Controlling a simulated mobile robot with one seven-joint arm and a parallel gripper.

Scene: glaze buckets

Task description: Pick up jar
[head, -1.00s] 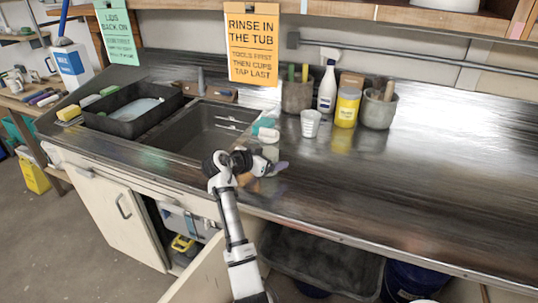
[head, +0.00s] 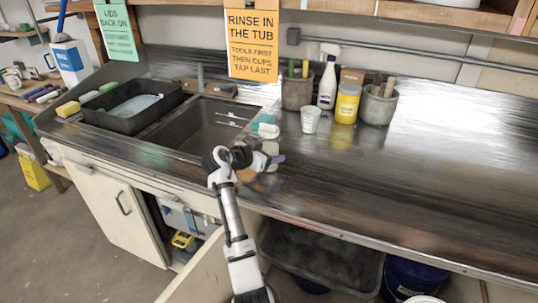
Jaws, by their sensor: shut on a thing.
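My gripper (head: 270,161) is over the front edge of the steel counter, just right of the sink. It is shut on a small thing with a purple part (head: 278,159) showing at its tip. The gripper and wrist hide most of this thing, so I cannot tell whether it is a jar. A yellow jar-like container (head: 346,104) with a pale label stands upright at the back of the counter, apart from my gripper and to its right.
A white cup (head: 310,121), a spray bottle (head: 327,86) and two grey tool pots (head: 378,106) stand near the yellow container. A sponge and a pale block (head: 268,131) lie by the sink (head: 200,128). The counter's right side is clear. A cabinet door (head: 205,270) stands open below.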

